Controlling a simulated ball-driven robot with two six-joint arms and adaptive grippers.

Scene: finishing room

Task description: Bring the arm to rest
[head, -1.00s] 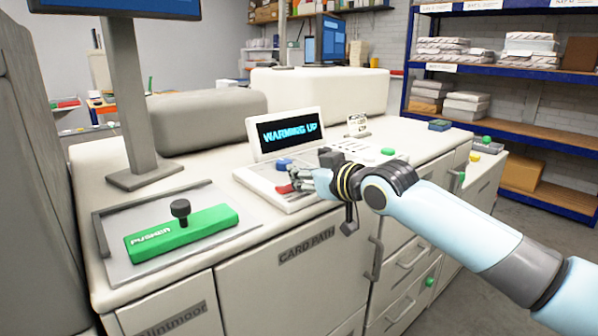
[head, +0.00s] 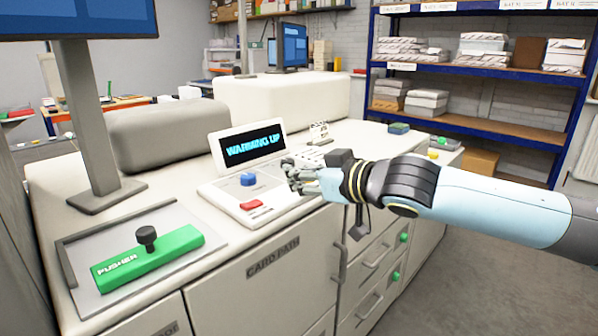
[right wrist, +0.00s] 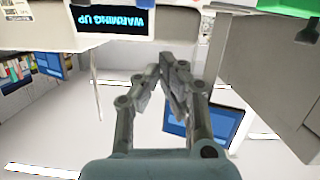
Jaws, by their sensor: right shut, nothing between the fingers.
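My right arm comes in from the right in the head view. Its gripper (head: 292,171) is shut and empty, in the air just right of the control panel (head: 225,200) and apart from its buttons. In the right wrist view the two fingers of the right gripper (right wrist: 162,75) meet at their tips with nothing between them. The panel has a blue knob (head: 248,179), a red button (head: 250,205) and a screen (head: 252,145) reading "WARMING UP". The screen also shows upside down in the right wrist view (right wrist: 112,20). My left gripper is in neither view.
A green pusher block (head: 150,260) with a black knob sits on a grey tray (head: 75,270) at left. A monitor post (head: 85,120) stands behind it. Drawers with handles (head: 375,250) are below the arm. Shelving (head: 480,65) stands behind. Open floor (head: 480,290) lies at lower right.

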